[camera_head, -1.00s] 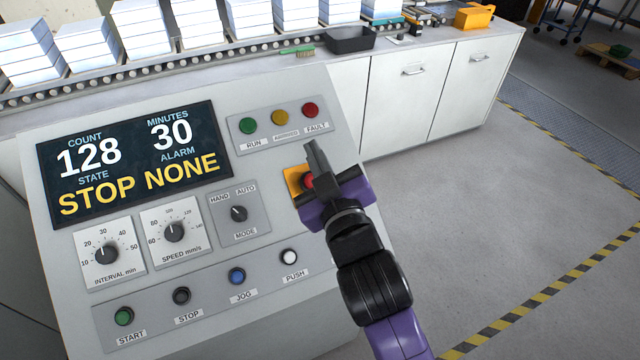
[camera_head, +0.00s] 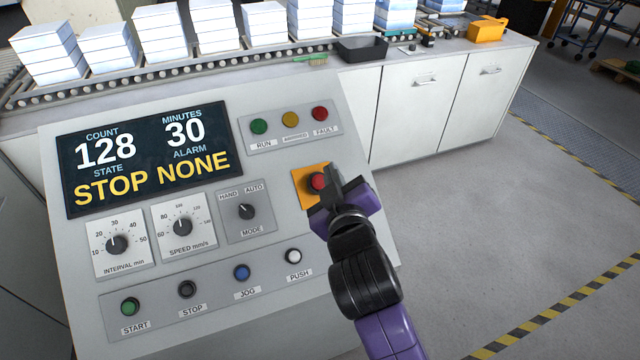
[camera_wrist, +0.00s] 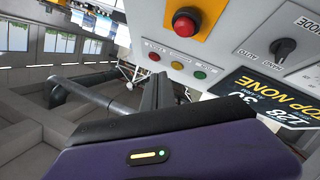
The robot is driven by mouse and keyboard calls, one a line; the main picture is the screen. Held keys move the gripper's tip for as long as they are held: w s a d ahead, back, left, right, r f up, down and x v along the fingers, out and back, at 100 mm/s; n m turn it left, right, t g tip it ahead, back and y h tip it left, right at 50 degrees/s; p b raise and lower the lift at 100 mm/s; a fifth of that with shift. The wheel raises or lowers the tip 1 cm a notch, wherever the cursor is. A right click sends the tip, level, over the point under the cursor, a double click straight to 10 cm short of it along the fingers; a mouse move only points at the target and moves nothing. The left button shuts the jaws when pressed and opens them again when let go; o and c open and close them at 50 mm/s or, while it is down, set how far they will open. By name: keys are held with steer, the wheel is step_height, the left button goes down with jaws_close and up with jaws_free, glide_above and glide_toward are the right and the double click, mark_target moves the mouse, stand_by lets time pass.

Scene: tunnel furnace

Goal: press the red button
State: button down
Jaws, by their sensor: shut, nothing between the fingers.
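The red button (camera_head: 318,181) sits on a yellow plate (camera_head: 301,190) at the right side of the sloped control panel (camera_head: 75,290). It is a round mushroom-shaped button, and it also shows at the top of the wrist view (camera_wrist: 186,23) on its yellow plate. My gripper (camera_head: 333,174) is shut and empty. In the head view its tip overlaps the right edge of the button, covering part of the yellow plate. In the wrist view the fingers (camera_wrist: 156,85) appear below the button with a gap between them. Contact does not show.
The panel carries a display (camera_head: 145,158), a red FAULT lamp (camera_head: 320,114), dials, a MODE switch (camera_head: 246,211) and a row of small buttons. Behind stands a conveyor with stacked white blocks and a black tray (camera_head: 362,49). Open floor lies to the right.

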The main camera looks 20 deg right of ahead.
mark_target(322, 183)
steer(key=w+f+b, duration=0.4)
steer(key=f, duration=0.2)
steer(key=shift+w+b, duration=0.15)
steer(key=shift+b, duration=0.2)
stand_by(1.8)
steer(key=shift+w+f, duration=0.25)
steer(key=shift+f, duration=0.05)
steer(key=shift+w+f+b, duration=0.3)
steer(key=shift+f+b, duration=0.1)
steer(key=shift+b, duration=0.15)
stand_by(0.7)
steer(key=shift+r, duration=0.1)
steer(key=shift+s+r+p, duration=0.6)
steer(key=shift+r+p, duration=0.05)
steer(key=shift+p, duration=0.15)
steer(key=shift+r, duration=0.1)
steer(key=s+r+p, duration=0.1)
steer(key=r+p, duration=0.1)
steer(key=s+r+p, duration=0.2)
stand_by(0.4)
